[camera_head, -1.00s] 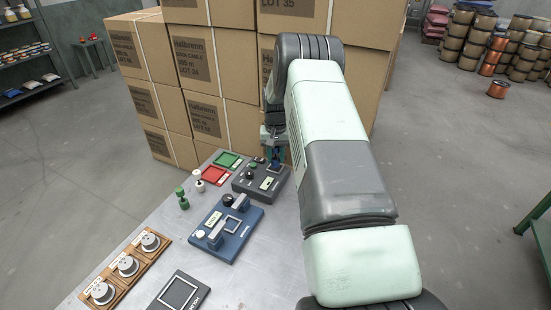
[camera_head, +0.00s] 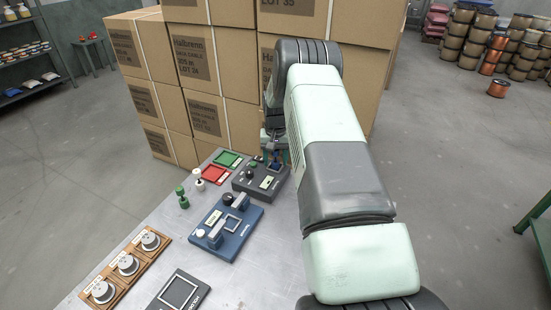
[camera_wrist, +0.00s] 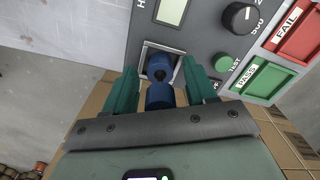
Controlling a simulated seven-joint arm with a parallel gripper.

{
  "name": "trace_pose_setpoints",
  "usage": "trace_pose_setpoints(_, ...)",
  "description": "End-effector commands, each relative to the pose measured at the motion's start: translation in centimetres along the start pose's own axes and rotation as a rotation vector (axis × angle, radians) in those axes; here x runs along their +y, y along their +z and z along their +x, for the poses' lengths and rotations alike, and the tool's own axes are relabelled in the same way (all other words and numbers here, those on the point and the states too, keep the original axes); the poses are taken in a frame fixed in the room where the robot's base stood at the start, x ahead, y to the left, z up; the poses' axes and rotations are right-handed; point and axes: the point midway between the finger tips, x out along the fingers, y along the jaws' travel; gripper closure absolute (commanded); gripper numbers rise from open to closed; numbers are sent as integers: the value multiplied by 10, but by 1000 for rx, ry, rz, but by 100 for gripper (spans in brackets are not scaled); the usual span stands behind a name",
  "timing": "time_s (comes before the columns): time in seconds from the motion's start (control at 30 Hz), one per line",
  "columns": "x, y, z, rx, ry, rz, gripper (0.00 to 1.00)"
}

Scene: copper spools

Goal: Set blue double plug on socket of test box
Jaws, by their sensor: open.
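The blue double plug (camera_wrist: 159,88) shows as two rounded blue lobes between my fingers in the wrist view. Its far end is at the pale square socket frame (camera_wrist: 147,48) of the grey test box (camera_wrist: 205,25). How deep it sits is hard to tell. My gripper (camera_wrist: 160,82) is open, with a teal finger on each side of the plug and visible gaps to it. In the head view, my gripper (camera_head: 275,155) is low over the back end of the test box (camera_head: 255,188), and the plug is mostly hidden there.
Beside the test box lie a green tray (camera_head: 228,160) and a red tray (camera_head: 212,175). A green spool-like plug (camera_head: 182,198) and a white one (camera_head: 198,180) stand left. A blue fixture (camera_head: 228,228) is in front. Stacked cartons (camera_head: 205,75) rise close behind the gripper.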

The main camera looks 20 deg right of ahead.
Motion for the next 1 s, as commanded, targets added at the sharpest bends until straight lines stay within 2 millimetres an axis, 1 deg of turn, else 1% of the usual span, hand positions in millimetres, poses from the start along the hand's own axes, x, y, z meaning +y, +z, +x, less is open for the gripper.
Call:
trace_pose_setpoints(0.17,0,-1,-20,4,0,0,44)
trace_pose_setpoints(0.4,0,-1,-72,4,-1,0,44)
trace_pose_setpoints(0.53,0,-1,-98,4,0,0,44)
trace_pose_setpoints(0.63,0,-1,-112,2,0,0,44)
trace_pose_setpoints(0.77,0,0,-123,2,0,0,44)
trace_pose_setpoints(0.83,-2,2,-134,9,1,-5,44)
trace_pose_setpoints(0.87,-4,4,-141,13,1,-10,44)
trace_pose_setpoints(0.93,-9,11,-166,33,2,-25,44)
trace_pose_setpoints(0.97,-12,15,-180,45,2,-34,44)
trace_pose_setpoints(1.0,-16,24,-199,61,3,-47,44)
